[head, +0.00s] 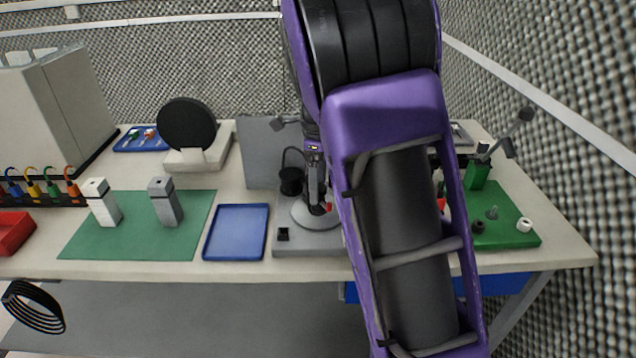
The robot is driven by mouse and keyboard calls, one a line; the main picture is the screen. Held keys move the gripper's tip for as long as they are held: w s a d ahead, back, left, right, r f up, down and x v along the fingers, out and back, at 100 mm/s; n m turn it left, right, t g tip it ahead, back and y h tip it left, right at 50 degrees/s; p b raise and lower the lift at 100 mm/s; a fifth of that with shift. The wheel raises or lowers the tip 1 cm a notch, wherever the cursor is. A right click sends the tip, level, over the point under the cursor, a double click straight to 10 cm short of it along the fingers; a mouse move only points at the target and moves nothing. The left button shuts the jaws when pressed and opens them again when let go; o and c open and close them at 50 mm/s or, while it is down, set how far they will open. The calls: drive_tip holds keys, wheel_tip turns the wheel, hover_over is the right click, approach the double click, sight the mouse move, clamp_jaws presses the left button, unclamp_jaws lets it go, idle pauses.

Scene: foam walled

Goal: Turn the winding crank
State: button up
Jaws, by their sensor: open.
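My gripper (318,200) points down over a grey station (300,247) at the middle of the bench. It is open, close above or in front of a pale round disc (306,216) on that station. A small red part (329,207) shows beside the fingertips; I cannot tell whether they touch it. A black cylinder (290,181) stands just left of the gripper. No crank handle can be clearly made out, and my purple arm hides the right part of the station.
A blue tray (236,232) and a green mat (90,240) with two upright blocks lie left. A round black disc (186,125) on a stand is behind them. A green fixture (505,228) stands right of my arm. A grey panel (258,150) rises behind the station.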

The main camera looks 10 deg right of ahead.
clamp_jaws()
idle(0.4)
drive_tip(key=shift+n+p, duration=0.4)
drive_tip(key=shift+n, duration=0.2)
